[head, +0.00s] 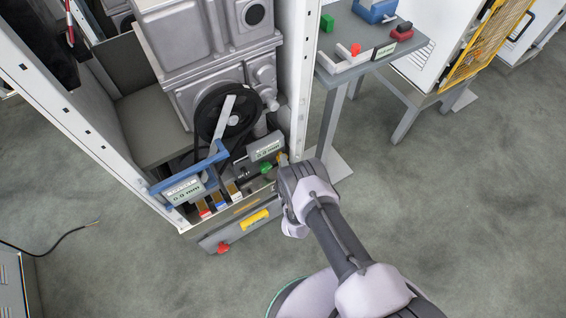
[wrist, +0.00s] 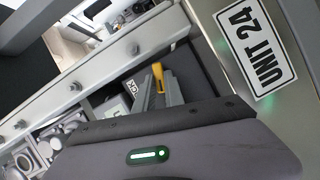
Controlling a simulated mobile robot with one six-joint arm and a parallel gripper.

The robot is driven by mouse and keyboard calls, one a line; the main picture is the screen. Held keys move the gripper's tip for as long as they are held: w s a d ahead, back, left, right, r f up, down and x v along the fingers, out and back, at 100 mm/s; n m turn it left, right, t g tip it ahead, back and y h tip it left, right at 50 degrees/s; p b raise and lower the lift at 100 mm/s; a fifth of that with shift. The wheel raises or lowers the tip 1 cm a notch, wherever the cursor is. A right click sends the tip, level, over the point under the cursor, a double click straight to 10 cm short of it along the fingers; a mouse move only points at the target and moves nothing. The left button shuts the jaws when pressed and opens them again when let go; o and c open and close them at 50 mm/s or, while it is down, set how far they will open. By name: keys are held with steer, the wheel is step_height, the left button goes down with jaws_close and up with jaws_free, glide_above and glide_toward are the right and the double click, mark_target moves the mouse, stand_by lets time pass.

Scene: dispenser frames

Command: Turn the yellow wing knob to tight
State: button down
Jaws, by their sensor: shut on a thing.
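The yellow wing knob (wrist: 157,76) shows in the wrist view, between the two grey fingers of my gripper (wrist: 158,90). The gripper is shut on the knob, and the fingers cover part of it. I cannot read the knob's tightness from this view. In the head view my gripper reaches the right front of the machine cabinet, beside the white post, and my wrist hides most of the contact.
A green knob (head: 266,168) and a grey display box (head: 265,149) sit close left of my gripper. A blue bracket (head: 190,168) and black pulley (head: 228,117) are further left. A workbench (head: 345,40) stands right. A "UNIT 24" plate (wrist: 255,47) is near the fingers.

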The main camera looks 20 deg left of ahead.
steer(key=shift+r, duration=0.15)
steer(key=m+p, duration=0.1)
steer(key=m+g+p, duration=0.1)
steer(key=shift+w+r+p, duration=0.1)
steer(key=shift+r+p, duration=0.15)
steer(key=shift+p, duration=0.15)
steer(key=m+p, duration=0.1)
steer(key=m+g+p, duration=0.1)
steer(key=m, duration=0.1)
steer(key=shift+w+d+r+g+y, duration=0.1)
steer(key=shift+w+g+y, duration=0.05)
steer(key=shift+g+y, duration=0.15)
steer(key=m+g, duration=0.1)
steer(key=m, duration=0.1)
steer(key=shift+w+d+m+g+y+p, duration=0.1)
steer(key=shift+m+g+y+p, duration=0.2)
steer(key=shift+p, duration=0.1)
steer(key=m, duration=0.1)
steer(key=m+g+y, duration=0.1)
steer(key=shift+w+d+m+b, duration=0.1)
steer(key=shift+w+m+b, duration=0.05)
steer(key=shift+m+b, duration=0.15)
steer(key=shift+g, duration=0.3)
steer(key=c, duration=1.4)
jaws_free()
steer(key=shift+c, duration=0.2)
